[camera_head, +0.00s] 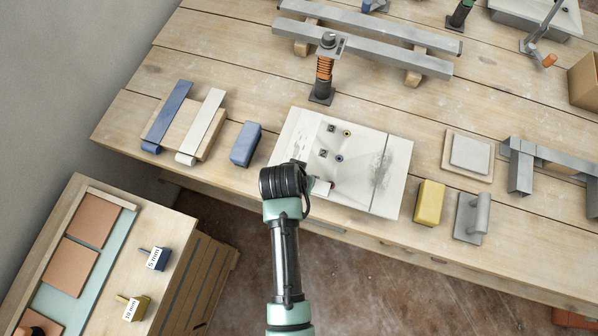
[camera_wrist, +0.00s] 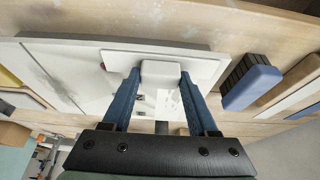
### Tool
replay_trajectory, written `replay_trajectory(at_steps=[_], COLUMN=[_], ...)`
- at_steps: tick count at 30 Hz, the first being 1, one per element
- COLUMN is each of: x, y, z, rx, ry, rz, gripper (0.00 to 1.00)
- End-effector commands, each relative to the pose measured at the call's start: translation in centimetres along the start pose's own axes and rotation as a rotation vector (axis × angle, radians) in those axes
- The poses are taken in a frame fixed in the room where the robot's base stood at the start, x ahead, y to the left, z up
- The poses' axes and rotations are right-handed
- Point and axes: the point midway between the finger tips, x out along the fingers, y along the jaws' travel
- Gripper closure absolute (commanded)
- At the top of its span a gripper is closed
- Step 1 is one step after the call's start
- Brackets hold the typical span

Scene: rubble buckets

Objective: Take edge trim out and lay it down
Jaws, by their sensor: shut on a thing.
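My gripper (camera_wrist: 160,82) has its blue fingers shut on a pale rounded block (camera_wrist: 161,72) in the wrist view. The block meets a thin white plate (camera_wrist: 205,66) beyond the fingers; I cannot tell whether they are one piece or whether this is the edge trim. In the head view my gripper (camera_head: 318,187) is over the near left part of a white board (camera_head: 362,190) on the bench, and my wrist hides most of what it holds. The board has grey smudges, a dark seam at its right and two small numbered marks.
Left of the board are a blue block (camera_head: 245,145) and a wooden plate with blue and white strips (camera_head: 205,124). Right of it are a yellow block (camera_head: 429,203) and a grey handled tool (camera_head: 473,216). A spring post (camera_head: 323,78) stands behind. Bare bench shows between them.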

Motion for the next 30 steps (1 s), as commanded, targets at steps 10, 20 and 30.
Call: replay_trajectory(at_steps=[10, 20, 30], x=[0.0, -0.7, -1.6], y=[0.0, 0.0, 0.0], z=[0.0, -0.3, -0.7], rx=[0.000, 0.000, 0.000], ry=[-0.001, 0.000, 0.001], rz=[0.000, 0.000, 0.000], gripper=[1.00, 1.00, 1.00])
